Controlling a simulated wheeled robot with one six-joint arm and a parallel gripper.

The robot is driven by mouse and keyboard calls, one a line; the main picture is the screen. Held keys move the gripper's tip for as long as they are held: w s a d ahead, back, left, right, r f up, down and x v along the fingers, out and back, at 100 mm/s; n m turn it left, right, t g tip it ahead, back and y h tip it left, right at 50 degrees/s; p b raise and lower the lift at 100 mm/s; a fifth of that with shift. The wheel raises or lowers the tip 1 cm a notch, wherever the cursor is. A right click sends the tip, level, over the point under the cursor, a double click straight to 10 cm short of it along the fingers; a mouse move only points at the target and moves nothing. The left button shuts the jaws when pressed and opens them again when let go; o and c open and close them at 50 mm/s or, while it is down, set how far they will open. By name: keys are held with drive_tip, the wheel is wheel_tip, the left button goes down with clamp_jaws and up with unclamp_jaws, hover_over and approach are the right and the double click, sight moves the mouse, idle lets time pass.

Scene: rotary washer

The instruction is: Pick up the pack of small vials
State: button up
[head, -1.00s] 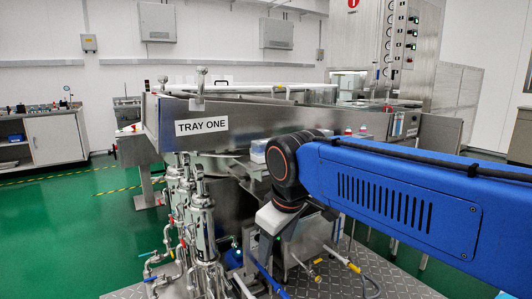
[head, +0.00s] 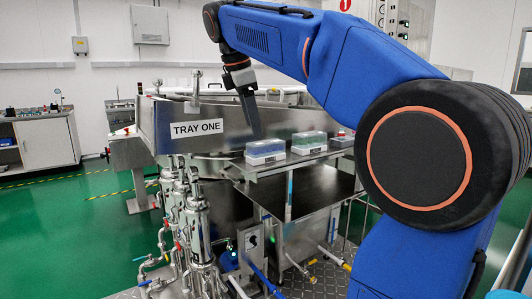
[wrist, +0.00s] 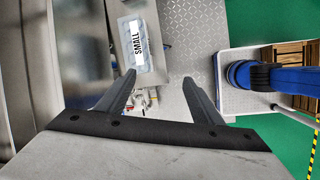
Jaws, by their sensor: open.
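In the wrist view, a pack with a white label reading SMALL (wrist: 136,60) lies just ahead of the left fingertip. In the head view, a white pack with a blue-green top (head: 265,152) sits at the left end of the metal shelf; its label is too small to read there. It seems to be the same pack, but I cannot be sure. My gripper (head: 256,134) points down above and slightly left of that pack, apart from it. In the wrist view my gripper (wrist: 159,78) has its two fingers spread with nothing between them.
A second pack (head: 309,143) stands to the right on the shelf, and a third (head: 341,138) is partly hidden by my arm. A steel tray wall marked TRAY ONE (head: 158,122) rises behind and left. Steel pipes (head: 180,210) stand below.

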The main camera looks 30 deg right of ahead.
drive_tip(key=w+d+r+n+g, duration=0.1)
drive_tip(key=w+d+r+n, duration=0.1)
drive_tip(key=w+r+n, duration=0.35)
drive_tip(key=m, duration=0.2)
approach(265, 142)
drive_tip(key=shift+h, duration=0.3)
drive_tip(key=x, duration=0.4)
drive_tip(key=shift+s+a+f, duration=0.1)
drive_tip(key=shift+a+f, duration=0.05)
drive_tip(key=shift+f, duration=0.3)
drive_tip(key=shift+x, duration=2.35)
drive_tip(key=shift+d+f, duration=0.4)
drive_tip(key=shift+f, duration=0.25)
drive_tip(key=shift+f, duration=0.25)
drive_tip(key=c, duration=1.2)
